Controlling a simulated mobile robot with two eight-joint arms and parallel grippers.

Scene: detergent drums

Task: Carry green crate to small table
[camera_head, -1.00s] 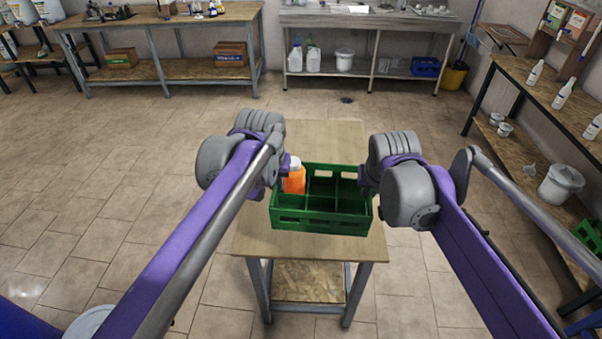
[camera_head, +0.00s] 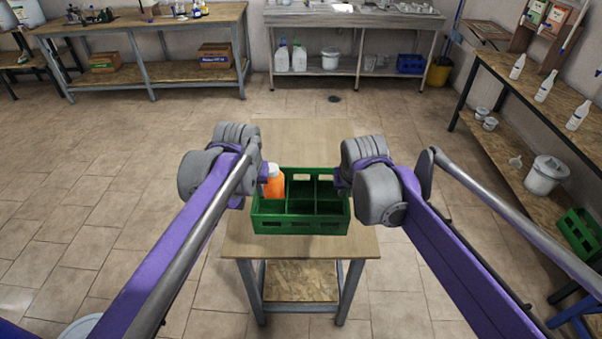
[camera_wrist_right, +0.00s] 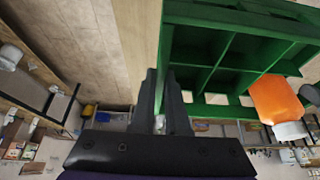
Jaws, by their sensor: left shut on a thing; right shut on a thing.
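The green crate (camera_head: 300,227) is over the small table (camera_head: 300,140), roughly centred between its side edges. I cannot tell whether it rests on the top or hangs just above it. An orange bottle with a white cap (camera_head: 274,186) stands in a left compartment; the other visible compartments look empty. My left gripper (camera_head: 262,179) is shut on the crate's left side, its fingertips mostly hidden. My right gripper (camera_head: 342,181) is shut on the crate's right side. In the right wrist view its fingers (camera_wrist_right: 165,98) straddle the crate wall (camera_wrist_right: 164,62).
A shelved bench (camera_head: 530,110) with white bottles stands at the right, with another green crate (camera_head: 580,232) low beside it. A wooden workbench (camera_head: 160,25) and a metal table (camera_head: 350,20) stand along the back. Tiled floor is open left of the small table.

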